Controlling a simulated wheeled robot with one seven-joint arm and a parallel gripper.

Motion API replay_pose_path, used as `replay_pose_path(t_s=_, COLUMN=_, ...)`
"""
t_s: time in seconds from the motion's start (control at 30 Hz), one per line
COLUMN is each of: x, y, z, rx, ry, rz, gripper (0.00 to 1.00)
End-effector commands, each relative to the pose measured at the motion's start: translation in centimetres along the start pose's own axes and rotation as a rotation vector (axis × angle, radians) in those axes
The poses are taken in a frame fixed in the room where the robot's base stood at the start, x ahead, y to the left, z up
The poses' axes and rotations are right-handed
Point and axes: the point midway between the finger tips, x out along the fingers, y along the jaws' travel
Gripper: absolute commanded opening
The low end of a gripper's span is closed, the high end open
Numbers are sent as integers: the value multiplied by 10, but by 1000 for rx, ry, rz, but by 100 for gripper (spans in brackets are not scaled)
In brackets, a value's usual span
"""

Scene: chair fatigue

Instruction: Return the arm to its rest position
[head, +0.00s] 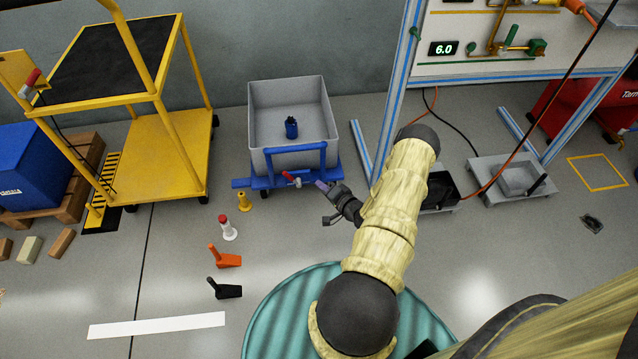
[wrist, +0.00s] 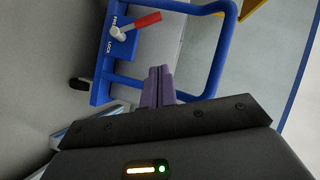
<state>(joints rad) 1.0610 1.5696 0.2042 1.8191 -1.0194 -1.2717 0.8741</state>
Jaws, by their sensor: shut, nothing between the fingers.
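My arm reaches out over the floor in the head view, and my gripper (head: 322,186) is at its far end, close to the blue cart frame (head: 325,155). In the wrist view my gripper (wrist: 158,80) has its two purple fingers together with nothing between them. The fingers point at the blue tube of the cart frame (wrist: 190,95). I cannot tell whether they touch it. A red-handled lever (wrist: 140,22) on a blue plate marked FREE and LOCK is just beyond the fingers, to their left. It also shows in the head view (head: 290,176), left of my gripper.
A grey bin (head: 262,100) stands on the cart with a dark blue item (head: 291,128) inside. A yellow cart (head: 160,150) is at left. A blue-framed bench (head: 395,90) stands at right. Orange (head: 228,260) and black (head: 228,290) objects lie on the floor left of my arm.

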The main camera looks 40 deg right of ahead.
Motion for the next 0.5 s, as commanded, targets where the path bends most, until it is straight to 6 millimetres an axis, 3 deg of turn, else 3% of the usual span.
replay_pose_path(t_s=0.5, x=5, y=-8, z=-2, rx=-29, ry=-20, rz=16, gripper=0)
